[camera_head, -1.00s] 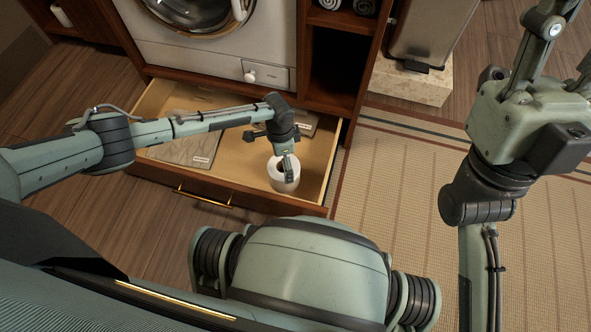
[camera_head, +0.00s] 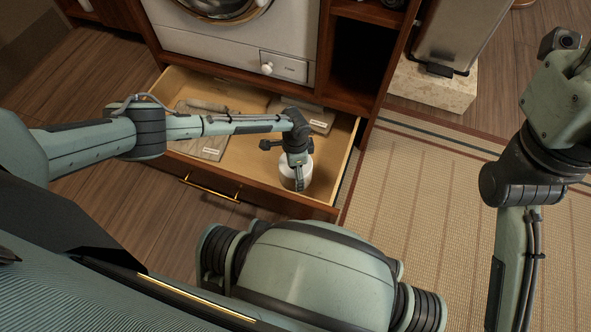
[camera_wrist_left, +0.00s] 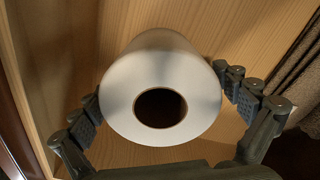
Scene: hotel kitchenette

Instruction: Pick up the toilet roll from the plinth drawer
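The white toilet roll (camera_head: 287,176) stands on end in the front right part of the open plinth drawer (camera_head: 262,193). In the left wrist view the roll (camera_wrist_left: 165,58) shows its round end and dark core hole toward the camera. My left gripper (camera_head: 298,178) is over the roll and hides much of it in the head view. In the wrist view its fingers (camera_wrist_left: 160,100) are spread, one on each side of the roll, close to its sides. I cannot tell whether they touch it. My right gripper (camera_head: 562,100) is cut off at the right edge; its fingertips are hidden.
Flat packages (camera_head: 203,146) lie in the drawer left of the roll. A washing machine (camera_head: 235,48) is above the drawer. A bin (camera_head: 455,40) on a stone block (camera_head: 433,88) stands at the right. A striped mat (camera_head: 420,200) covers the floor there.

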